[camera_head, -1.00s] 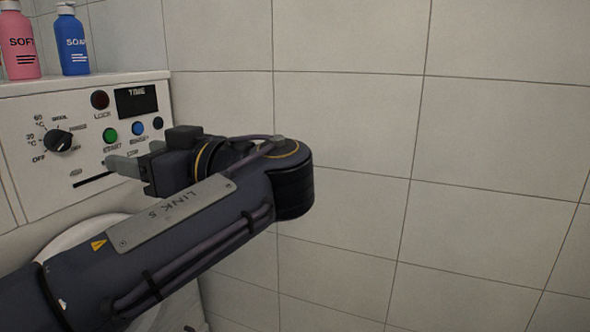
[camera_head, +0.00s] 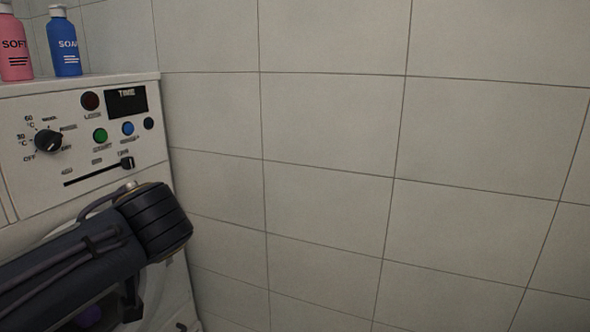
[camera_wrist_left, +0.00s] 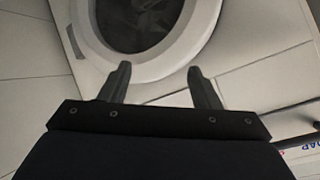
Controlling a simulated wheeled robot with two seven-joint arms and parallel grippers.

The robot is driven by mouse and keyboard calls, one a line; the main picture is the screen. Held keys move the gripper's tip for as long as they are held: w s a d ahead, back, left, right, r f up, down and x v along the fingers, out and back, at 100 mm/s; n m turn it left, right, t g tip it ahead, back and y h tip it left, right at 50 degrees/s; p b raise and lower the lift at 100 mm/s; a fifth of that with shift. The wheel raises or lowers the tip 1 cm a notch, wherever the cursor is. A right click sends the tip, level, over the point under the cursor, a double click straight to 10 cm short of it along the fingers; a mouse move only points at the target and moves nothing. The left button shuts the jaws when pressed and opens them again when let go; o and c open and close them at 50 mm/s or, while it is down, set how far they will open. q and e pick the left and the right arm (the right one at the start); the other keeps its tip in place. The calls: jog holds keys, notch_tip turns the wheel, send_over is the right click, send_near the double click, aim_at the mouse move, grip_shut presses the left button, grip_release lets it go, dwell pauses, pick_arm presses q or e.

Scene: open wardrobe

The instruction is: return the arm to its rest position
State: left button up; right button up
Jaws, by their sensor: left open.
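My left arm (camera_head: 80,255) comes in from the left in the head view, low in front of the washing machine (camera_head: 120,190). The round door (camera_wrist_left: 150,75) of the machine lies beyond the fingertips. My right gripper is in neither view.
The control panel has a knob (camera_head: 48,141), buttons, a dark display (camera_head: 126,101) and a slider (camera_head: 127,163) at the right end of its slot. Pink (camera_head: 14,45) and blue (camera_head: 64,42) bottles stand on top. Bare tiled wall (camera_head: 330,120) fills the right.

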pick_arm(q)
jog(key=s+a+f+m+g+h, duration=0.1)
jog(key=s+f+m+g+h, duration=0.2)
jog(key=s+f, duration=0.5)
jog(key=s+d+f+m+t+h, duration=0.1)
jog(key=s+d+f+t+h, duration=0.2)
jog(key=s+d+f+h, duration=0.85)
notch_tip(320, 180, up, 36)
jog(key=w+p, duration=0.1)
jog(key=p, duration=3.7)
jog(key=shift+w+a+y+p, duration=0.3)
jog(key=shift+a+y+p, duration=0.05)
jog(key=shift+a+y, duration=0.1)
